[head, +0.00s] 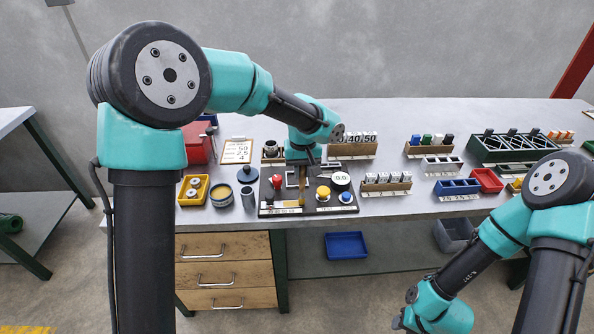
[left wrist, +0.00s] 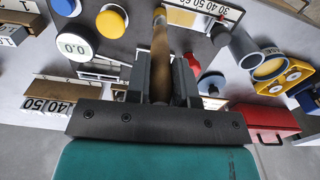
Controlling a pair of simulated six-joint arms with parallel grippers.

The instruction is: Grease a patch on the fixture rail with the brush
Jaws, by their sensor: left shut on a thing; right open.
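My left gripper (head: 303,180) points down over the dark fixture plate (head: 268,203) on the bench. It is shut on the brush (left wrist: 160,48), whose brown handle stands between the fingers in the left wrist view. The brush also shows as a thin brown stick (head: 302,194) in the head view. Its far end is over the plate; I cannot tell whether it touches anything. The fixture rail cannot be made out clearly around the gripper. My right arm is at the lower right, with its fingertips outside the frame.
The fixture carries a red knob (head: 277,182), yellow button (head: 323,193), blue button (head: 345,197) and white 0.0 dial (head: 341,178). To the left are a round tin (head: 221,195), a grey cylinder (head: 248,199) and a yellow tray (head: 193,190). Racks and bins stand right.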

